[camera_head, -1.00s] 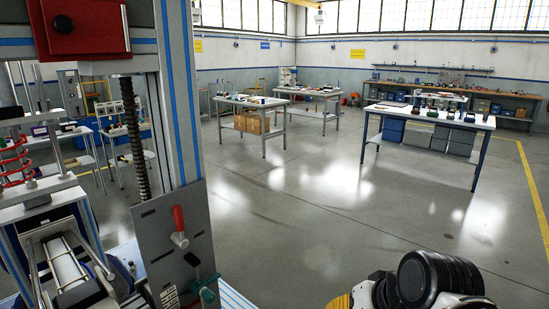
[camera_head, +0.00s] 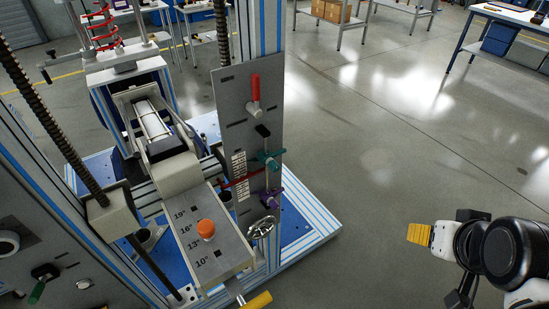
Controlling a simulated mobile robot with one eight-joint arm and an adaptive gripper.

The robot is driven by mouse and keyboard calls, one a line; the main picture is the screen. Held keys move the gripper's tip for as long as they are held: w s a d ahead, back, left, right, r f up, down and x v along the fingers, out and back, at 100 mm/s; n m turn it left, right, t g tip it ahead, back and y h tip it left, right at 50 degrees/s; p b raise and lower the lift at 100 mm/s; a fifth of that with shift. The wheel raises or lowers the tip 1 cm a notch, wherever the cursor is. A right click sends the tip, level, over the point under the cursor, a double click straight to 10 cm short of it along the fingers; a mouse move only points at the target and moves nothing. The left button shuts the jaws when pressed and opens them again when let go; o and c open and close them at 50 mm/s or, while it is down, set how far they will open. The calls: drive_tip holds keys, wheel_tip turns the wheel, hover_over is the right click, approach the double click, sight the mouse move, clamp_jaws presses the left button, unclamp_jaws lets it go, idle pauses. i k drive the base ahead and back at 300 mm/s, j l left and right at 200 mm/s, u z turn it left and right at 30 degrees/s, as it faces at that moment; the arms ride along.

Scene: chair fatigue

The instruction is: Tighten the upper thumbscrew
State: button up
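A grey upright panel (camera_head: 248,140) stands on the test machine, left of centre. A teal thumbscrew (camera_head: 268,160) sits on its lower half, with a purple thumbscrew (camera_head: 270,198) below it. The teal one is the upper of the two. A red pointer bar (camera_head: 240,179) juts left between them. Whether the teal thumbscrew is tight cannot be told. My gripper (camera_head: 420,234) shows at the lower right as a yellow ribbed finger end on my black and white arm. It is well to the right of the panel and touches nothing; its opening is not clear.
A red-handled lever (camera_head: 254,92) and a black knob (camera_head: 262,130) are above the thumbscrews. A handwheel (camera_head: 262,228) and an angle plate with an orange knob (camera_head: 206,229) are below. The blue base (camera_head: 310,225) sticks out right. Floor between base and arm is clear.

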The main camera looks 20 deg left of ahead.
sight(270, 162)
drive_tip(key=k+l, duration=0.3)
drive_tip(key=k, duration=0.15)
drive_tip(key=k+l, duration=0.35)
drive_tip(key=k, duration=0.05)
